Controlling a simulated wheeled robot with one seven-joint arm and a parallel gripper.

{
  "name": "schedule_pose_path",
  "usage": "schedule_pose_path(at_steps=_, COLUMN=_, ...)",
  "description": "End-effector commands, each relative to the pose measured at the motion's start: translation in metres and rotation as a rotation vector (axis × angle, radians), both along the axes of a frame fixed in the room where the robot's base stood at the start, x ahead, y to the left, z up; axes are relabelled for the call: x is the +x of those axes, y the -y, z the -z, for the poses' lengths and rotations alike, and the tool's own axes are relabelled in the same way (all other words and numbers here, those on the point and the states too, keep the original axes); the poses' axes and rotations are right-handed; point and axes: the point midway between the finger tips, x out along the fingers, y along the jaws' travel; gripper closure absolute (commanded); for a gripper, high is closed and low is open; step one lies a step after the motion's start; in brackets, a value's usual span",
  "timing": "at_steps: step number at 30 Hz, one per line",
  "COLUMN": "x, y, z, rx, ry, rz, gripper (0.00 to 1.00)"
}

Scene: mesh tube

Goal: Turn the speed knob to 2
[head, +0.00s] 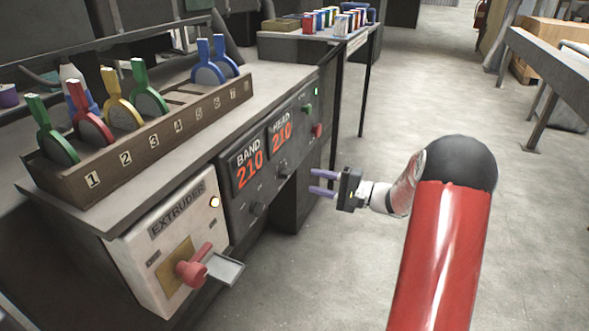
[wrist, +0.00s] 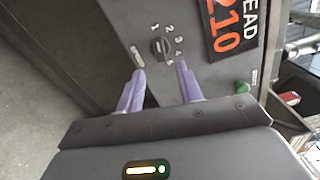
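A dark round knob (wrist: 160,48) with a raised grip bar sits on the grey panel, with numbers 1 to 5 around one side. Its pointer direction is too small to tell. A small label beside it is unreadable. In the head view this appears to be the knob (head: 283,168) under the HEAD display. My gripper (head: 311,181) is open and empty, its purple fingers pointing at the panel with a gap between. In the wrist view the fingers (wrist: 160,72) are spread below the knob in the picture, apparently short of it.
A second knob (head: 257,208) sits under the BAND display (head: 249,170). A green button (head: 309,108) and a red one (head: 317,130) are at the panel's far end. The extruder box (head: 165,250) with a red handle (head: 194,268) is nearer. Floor right of the panel is clear.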

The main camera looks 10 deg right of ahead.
Motion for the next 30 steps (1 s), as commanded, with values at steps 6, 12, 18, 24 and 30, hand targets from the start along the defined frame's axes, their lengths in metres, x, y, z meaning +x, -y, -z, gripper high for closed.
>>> schedule_pose_path(at_steps=6, x=0.019, y=-0.025, z=-0.001, rx=0.004, ry=0.002, rz=0.000, gripper=0.64)
schedule_pose_path(at_steps=12, x=0.036, y=-0.049, z=-0.001, rx=0.002, ry=0.001, rz=-0.001, gripper=0.64)
schedule_pose_path(at_steps=18, x=0.044, y=-0.060, z=0.000, rx=0.003, ry=0.001, rz=0.002, gripper=0.64)
schedule_pose_path(at_steps=24, x=0.045, y=-0.061, z=0.000, rx=0.002, ry=0.000, rz=0.001, gripper=0.64)
schedule_pose_path(at_steps=30, x=0.044, y=-0.061, z=0.000, rx=0.002, ry=0.000, rz=0.001, gripper=0.83)
